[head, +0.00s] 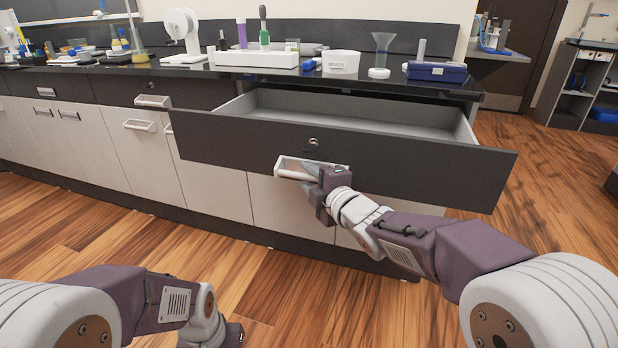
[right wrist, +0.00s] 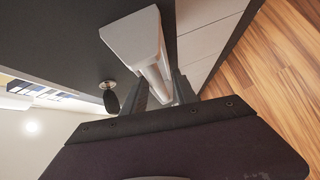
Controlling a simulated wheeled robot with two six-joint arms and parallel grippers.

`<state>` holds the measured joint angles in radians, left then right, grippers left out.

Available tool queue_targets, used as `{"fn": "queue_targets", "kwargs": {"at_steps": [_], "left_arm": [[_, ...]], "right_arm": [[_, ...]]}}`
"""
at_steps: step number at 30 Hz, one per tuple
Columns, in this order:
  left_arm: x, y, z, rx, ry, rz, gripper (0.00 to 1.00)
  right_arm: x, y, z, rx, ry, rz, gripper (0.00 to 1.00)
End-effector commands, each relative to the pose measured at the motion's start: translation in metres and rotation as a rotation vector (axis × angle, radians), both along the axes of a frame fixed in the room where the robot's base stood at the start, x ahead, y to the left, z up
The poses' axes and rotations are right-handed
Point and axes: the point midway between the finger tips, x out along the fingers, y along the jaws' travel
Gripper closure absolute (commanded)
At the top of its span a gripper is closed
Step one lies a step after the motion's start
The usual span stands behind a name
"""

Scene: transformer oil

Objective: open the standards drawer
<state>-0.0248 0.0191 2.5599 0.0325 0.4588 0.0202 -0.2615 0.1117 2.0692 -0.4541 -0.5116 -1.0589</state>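The standards drawer (head: 400,160), with a dark front and a pale inside, is pulled well out of the bench in the head view. The part of its inside that shows looks empty. Its white handle (head: 290,168) is on the front below a round lock; the handle also fills the top middle of the right wrist view (right wrist: 137,40). My right gripper (head: 318,176) is at the handle, its two fingers on either side of the bar and closed on it (right wrist: 162,88). My left gripper (head: 233,334) is low in the head view, away from the bench; its fingers are mostly hidden.
The black benchtop (head: 200,72) carries a white tub (head: 340,62), a blue case (head: 437,72), a funnel (head: 382,45) and a white rack (head: 257,59). Closed cabinets with white handles (head: 140,125) run left. Wooden floor (head: 550,180) is clear at the right.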

Motion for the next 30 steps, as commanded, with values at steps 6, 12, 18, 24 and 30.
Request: {"fn": "queue_targets", "kwargs": {"at_steps": [6, 12, 18, 24, 30], "left_arm": [[0.000, 0.000, 0.001, 0.000, 0.000, 0.000, 0.64], [0.000, 0.000, 0.011, 0.000, 0.000, 0.000, 0.64], [0.000, 0.000, 0.025, 0.000, 0.000, 0.000, 0.64], [0.000, 0.000, 0.032, 0.000, 0.000, 0.000, 0.64], [0.000, 0.000, 0.031, 0.000, 0.000, 0.000, 0.64]], "right_arm": [[-0.001, 0.000, 0.001, 0.001, -0.001, 0.001, 0.66], [-0.023, -0.012, 0.007, 0.000, -0.001, -0.001, 0.66], [-0.057, -0.030, 0.013, 0.000, -0.001, -0.002, 0.66], [-0.078, -0.041, 0.014, -0.001, 0.000, -0.001, 0.66], [-0.080, -0.042, 0.012, -0.001, 0.000, 0.000, 0.66]]}}
